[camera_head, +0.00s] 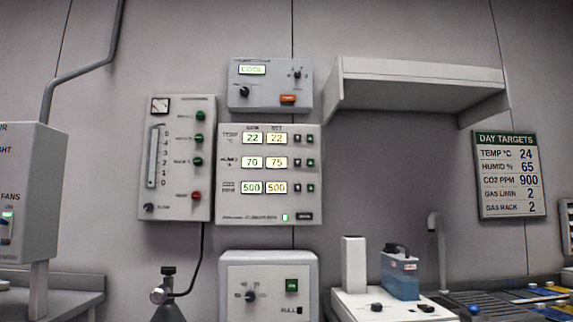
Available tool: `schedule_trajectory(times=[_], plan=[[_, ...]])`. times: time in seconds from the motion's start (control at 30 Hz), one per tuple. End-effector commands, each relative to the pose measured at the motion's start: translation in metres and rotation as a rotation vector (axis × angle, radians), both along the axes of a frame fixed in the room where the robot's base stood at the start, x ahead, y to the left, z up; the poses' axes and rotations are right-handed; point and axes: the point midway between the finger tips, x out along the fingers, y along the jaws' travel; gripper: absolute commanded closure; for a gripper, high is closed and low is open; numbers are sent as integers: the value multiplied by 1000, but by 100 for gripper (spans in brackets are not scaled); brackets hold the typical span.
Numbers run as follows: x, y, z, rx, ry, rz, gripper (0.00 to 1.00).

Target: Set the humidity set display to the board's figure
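The control panel (268,205) hangs on the wall at the middle of the head view. Its humidity row is the second one. The humidity set display (276,163) reads 75, and the humidity reading display (251,163) beside it reads 70. Two small dark buttons (303,163) sit right of the set display; their markings are too small to read. The day targets board (508,205) on the right wall reads HUMID % 65, with TEMP 24 and CO2 PPM 900. My gripper is not in view.
A flow meter panel (204,210) with a gauge tube adjoins on the left, and a COOL unit (270,100) is above. A white box (268,262) stands below. A shelf hood (420,75) juts out at upper right. A gas cylinder (168,308) stands at lower left.

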Motion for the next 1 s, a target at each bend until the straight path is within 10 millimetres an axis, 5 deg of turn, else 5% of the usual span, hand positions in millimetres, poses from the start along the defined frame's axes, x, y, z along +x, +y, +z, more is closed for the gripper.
schedule_trajectory(times=[0.17, 1.0], plan=[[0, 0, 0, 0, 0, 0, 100], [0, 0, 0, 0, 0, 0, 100]])
